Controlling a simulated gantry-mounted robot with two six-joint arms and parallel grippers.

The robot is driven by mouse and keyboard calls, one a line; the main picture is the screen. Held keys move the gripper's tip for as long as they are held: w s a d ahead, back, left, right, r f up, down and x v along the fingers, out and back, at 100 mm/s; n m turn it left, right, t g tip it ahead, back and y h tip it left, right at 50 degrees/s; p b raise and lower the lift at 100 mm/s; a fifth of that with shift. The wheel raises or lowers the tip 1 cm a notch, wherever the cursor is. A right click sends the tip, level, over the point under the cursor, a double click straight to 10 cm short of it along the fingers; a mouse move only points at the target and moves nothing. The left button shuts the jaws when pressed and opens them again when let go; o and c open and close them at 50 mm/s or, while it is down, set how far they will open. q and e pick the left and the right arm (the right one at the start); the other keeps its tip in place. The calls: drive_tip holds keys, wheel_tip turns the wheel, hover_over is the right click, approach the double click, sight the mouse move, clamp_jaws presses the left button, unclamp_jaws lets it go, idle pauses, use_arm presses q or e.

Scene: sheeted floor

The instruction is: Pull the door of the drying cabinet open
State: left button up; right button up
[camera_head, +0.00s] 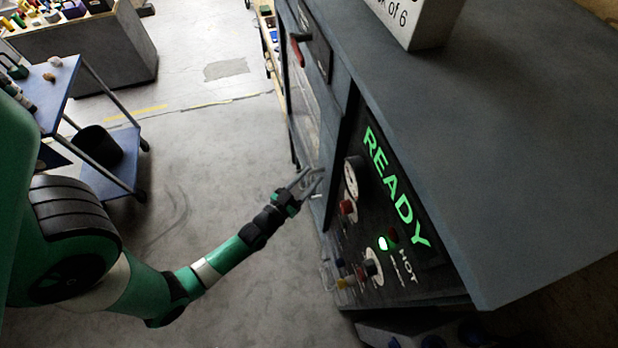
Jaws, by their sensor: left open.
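The drying cabinet (480,130) is a large dark grey box filling the right side. Its front carries a black panel (375,215) with a green "READY" sign, a gauge, knobs and lamps. Beyond the panel the door front (303,105) shows at a steep angle and looks shut. A red handle (297,52) sits near its far upper part. My left gripper (313,182) is open beside the front, near the panel's left edge. Nothing shows between its fingers; whether it touches the front I cannot tell. My right gripper is out of view.
A blue-topped trolley (60,85) with a black bin (97,146) stands at the left. A grey counter (95,50) with colourful items is at the back left. A white box (420,20) sits on the cabinet. Floor (200,140) between them is clear.

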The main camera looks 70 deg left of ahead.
use_arm(q)
clamp_jaws()
idle(1.4)
